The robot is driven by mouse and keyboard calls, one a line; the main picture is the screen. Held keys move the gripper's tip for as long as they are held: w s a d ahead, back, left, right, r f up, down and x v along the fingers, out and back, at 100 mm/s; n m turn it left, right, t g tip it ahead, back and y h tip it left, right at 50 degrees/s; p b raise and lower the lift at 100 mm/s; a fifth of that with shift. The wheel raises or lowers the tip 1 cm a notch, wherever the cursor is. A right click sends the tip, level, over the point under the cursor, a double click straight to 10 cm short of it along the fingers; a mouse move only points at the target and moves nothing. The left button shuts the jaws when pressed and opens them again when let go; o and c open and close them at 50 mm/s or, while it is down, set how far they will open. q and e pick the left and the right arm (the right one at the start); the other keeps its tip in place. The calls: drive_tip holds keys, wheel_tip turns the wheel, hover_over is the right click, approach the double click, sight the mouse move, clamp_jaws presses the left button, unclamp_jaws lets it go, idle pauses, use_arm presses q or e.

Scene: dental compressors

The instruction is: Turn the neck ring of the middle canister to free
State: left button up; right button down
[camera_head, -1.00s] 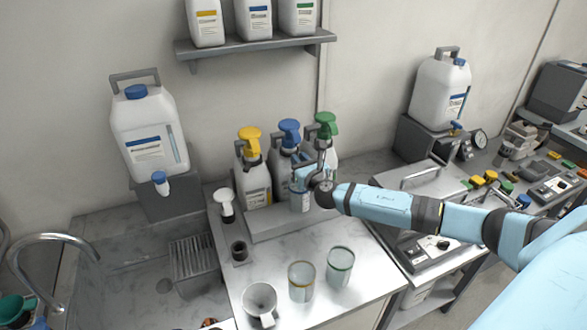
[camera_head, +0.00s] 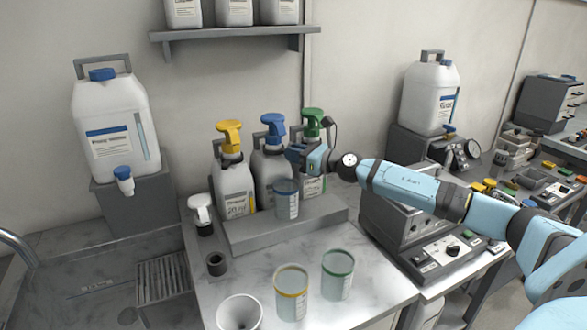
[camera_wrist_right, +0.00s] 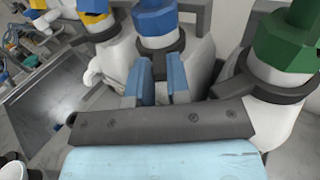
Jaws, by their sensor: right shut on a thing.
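The middle canister (camera_head: 268,176) is white with a blue pump head (camera_head: 274,126) and stands between a yellow-topped canister and a green-topped one. Its dark neck ring (camera_wrist_right: 160,47) shows below the blue collar in the right wrist view. My right gripper (camera_head: 297,153) is at this neck, reaching in from the right; its two blue fingers (camera_wrist_right: 158,88) are shut on the neck ring's front part. The exact contact is hidden by the fingers. A beaker with a blue rim (camera_head: 286,199) stands in front of the middle canister. My left gripper is not in view.
The yellow-topped canister (camera_head: 234,184) and green-topped canister (camera_head: 313,178) stand close on both sides. Beakers with yellow (camera_head: 291,293) and green (camera_head: 337,276) rims and a white jug (camera_head: 239,313) stand on the counter in front. A shelf (camera_head: 235,36) hangs above.

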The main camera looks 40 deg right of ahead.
drive_tip(key=shift+d+r+b, duration=0.1)
drive_tip(key=shift+d+b, duration=0.05)
drive_tip(key=shift+b, duration=0.2)
drive_tip(key=c, duration=1.1)
unclamp_jaws()
drive_tip(key=shift+w, duration=0.1)
drive_tip(key=shift+b+v, duration=1.35)
drive_tip(key=shift+v, duration=5.55)
drive_tip(key=shift+d, duration=0.15)
